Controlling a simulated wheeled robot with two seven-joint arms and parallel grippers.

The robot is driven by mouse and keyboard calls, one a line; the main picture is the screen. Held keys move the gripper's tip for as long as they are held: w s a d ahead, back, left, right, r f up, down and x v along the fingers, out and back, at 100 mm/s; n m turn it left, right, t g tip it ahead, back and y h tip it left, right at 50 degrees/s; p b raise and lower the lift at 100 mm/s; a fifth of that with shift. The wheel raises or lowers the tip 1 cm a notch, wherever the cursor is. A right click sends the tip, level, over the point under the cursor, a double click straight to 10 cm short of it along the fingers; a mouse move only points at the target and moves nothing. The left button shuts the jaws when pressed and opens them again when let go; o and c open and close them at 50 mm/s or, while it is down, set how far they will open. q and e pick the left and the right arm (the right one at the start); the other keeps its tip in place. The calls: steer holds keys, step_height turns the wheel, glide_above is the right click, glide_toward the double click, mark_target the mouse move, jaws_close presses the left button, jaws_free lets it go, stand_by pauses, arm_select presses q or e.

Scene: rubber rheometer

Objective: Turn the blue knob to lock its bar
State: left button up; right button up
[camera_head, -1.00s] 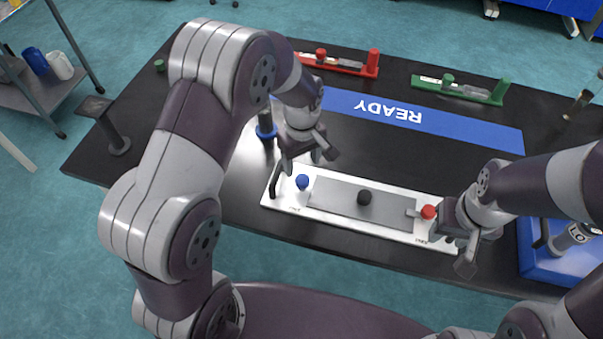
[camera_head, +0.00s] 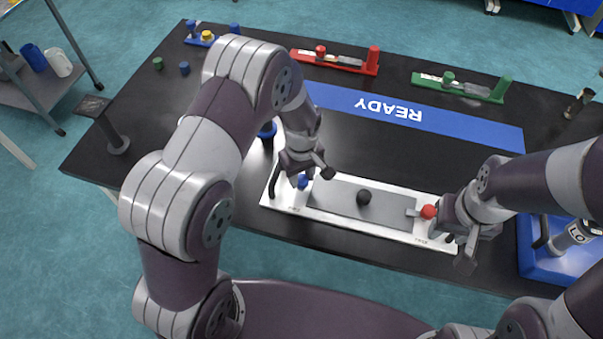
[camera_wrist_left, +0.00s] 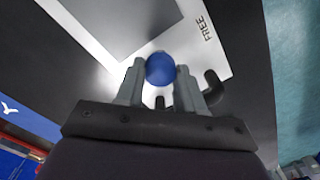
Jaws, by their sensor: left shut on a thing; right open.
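The blue knob (camera_head: 302,181) sits at the left end of a white plate (camera_head: 385,233) on the black table. It shows large in the left wrist view (camera_wrist_left: 160,69), between the fingertips. My left gripper (camera_head: 303,172) is shut on it from above; its fingers (camera_wrist_left: 158,80) touch both sides. A grey slab (camera_head: 340,202) with a black knob (camera_head: 363,197) lies along the plate. A red knob (camera_head: 428,212) sits at the plate's right end. My right gripper (camera_head: 462,240) is open beside the red knob. The blue knob's bar is not clearly visible. FREE is printed near the blue knob.
A blue strip marked READY (camera_head: 400,112) lies behind the plate. Red (camera_head: 335,60) and green (camera_head: 455,87) fixtures stand at the back. A blue block (camera_head: 560,260) is at the right. The black table between strip and plate is mostly clear.

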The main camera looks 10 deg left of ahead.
arm_select(q)
steer(key=shift+r, duration=0.1)
steer(key=m+p, duration=0.1)
steer(key=m, duration=0.3)
steer(key=shift+w+m, duration=0.1)
steer(key=shift+m, duration=0.2)
steer(key=m, duration=0.4)
steer(key=shift+m+p, duration=0.3)
steer(key=shift+p, duration=0.1)
steer(key=m, duration=0.4)
steer(key=shift+p, duration=0.3)
steer(key=shift+m, duration=2.3)
steer(key=o, duration=1)
steer(key=shift+o, duration=0.2)
